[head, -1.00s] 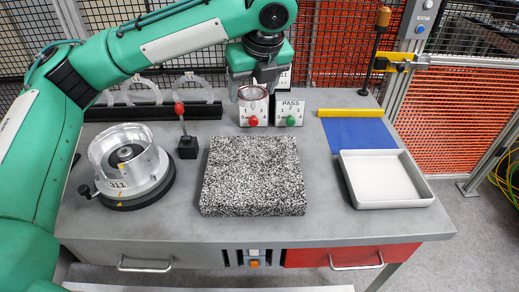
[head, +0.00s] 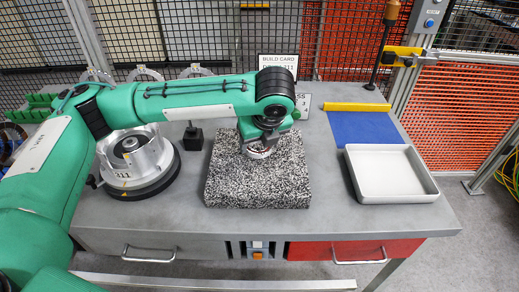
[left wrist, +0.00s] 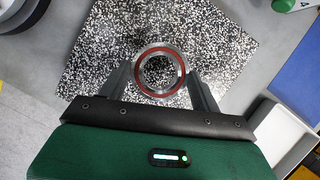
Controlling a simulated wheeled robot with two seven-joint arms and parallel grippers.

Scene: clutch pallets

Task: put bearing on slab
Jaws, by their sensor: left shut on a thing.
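The slab (head: 258,187) is a square block with black and white speckles on the grey table. The bearing (left wrist: 160,49) is a metal ring with a reddish-brown band and an open centre. In the left wrist view my left gripper (left wrist: 160,75) is shut on it, one finger on each side. In the head view the left gripper (head: 262,150) is over the back half of the slab, and the bearing (head: 259,153) shows partly below it. Whether the bearing touches the slab cannot be told. My right gripper is not in view.
A round metal fixture (head: 137,160) on a black base stands left of the slab. A white tray (head: 390,196) and a blue mat (head: 360,128) with a yellow bar (head: 371,107) lie to the right. A build card (head: 277,63) stands behind my arm.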

